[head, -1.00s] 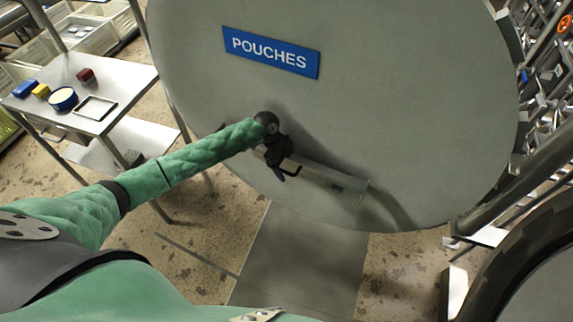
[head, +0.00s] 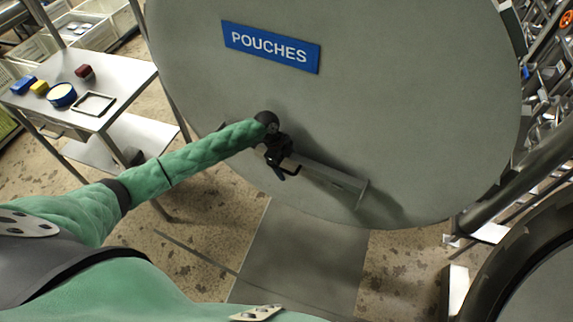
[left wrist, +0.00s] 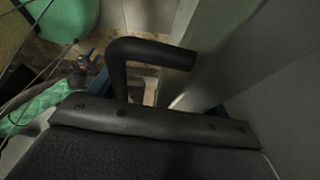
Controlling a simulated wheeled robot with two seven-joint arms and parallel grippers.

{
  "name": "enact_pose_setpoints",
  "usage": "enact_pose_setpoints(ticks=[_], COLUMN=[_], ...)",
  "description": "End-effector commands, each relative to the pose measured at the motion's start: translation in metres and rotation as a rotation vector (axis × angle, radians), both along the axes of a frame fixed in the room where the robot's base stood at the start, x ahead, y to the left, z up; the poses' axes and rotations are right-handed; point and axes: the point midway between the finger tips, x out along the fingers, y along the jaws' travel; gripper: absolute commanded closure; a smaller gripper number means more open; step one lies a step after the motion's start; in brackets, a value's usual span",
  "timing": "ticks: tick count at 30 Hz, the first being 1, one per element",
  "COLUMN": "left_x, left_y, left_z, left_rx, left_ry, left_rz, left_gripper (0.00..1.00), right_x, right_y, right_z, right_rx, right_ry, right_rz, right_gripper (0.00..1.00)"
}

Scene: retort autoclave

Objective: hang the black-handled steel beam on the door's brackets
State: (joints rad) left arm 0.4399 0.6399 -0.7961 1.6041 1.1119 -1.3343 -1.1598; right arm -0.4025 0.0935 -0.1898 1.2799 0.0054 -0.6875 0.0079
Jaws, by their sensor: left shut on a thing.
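The steel beam (head: 330,177) lies along the lower part of the round grey door (head: 400,100), sloping slightly down to the right. My left gripper (head: 281,166) is shut on the beam's black handle, which shows large in the left wrist view (left wrist: 150,50). The steel of the beam (left wrist: 188,30) runs behind the handle there, beside the door's face. The door's brackets cannot be made out, and I cannot tell whether the beam touches them. My right gripper is not in view.
A blue POUCHES sign (head: 270,46) is on the door above the beam. A steel table (head: 120,85) at the left holds a blue box, a yellow block, a round tin, a red block and a frame. A dark round rim (head: 480,250) is at the lower right.

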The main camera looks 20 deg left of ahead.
Motion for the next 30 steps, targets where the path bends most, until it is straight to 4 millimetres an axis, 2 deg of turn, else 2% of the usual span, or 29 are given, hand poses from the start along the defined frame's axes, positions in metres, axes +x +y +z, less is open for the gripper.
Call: enact_pose_setpoints(ticks=[9,28,29,30], left_x=[-0.0007,-0.0011,-0.0011,-0.0011], left_y=[-0.0006,-0.0006,-0.0006,-0.0006], left_z=[-0.0008,-0.0043,-0.0044,-0.0044], left_rx=[-0.002,-0.002,-0.002,-0.002], left_ry=[0.002,0.003,0.003,0.003], left_rz=[0.001,0.0,0.0,0.0], left_gripper=[0.92,0.91,0.2,0.13], right_x=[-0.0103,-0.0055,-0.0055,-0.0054], right_y=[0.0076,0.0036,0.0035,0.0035], right_z=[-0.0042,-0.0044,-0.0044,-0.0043], right_rx=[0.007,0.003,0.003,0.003], right_ry=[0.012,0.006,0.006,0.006], right_rz=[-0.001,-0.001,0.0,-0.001], right_gripper=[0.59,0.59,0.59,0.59])
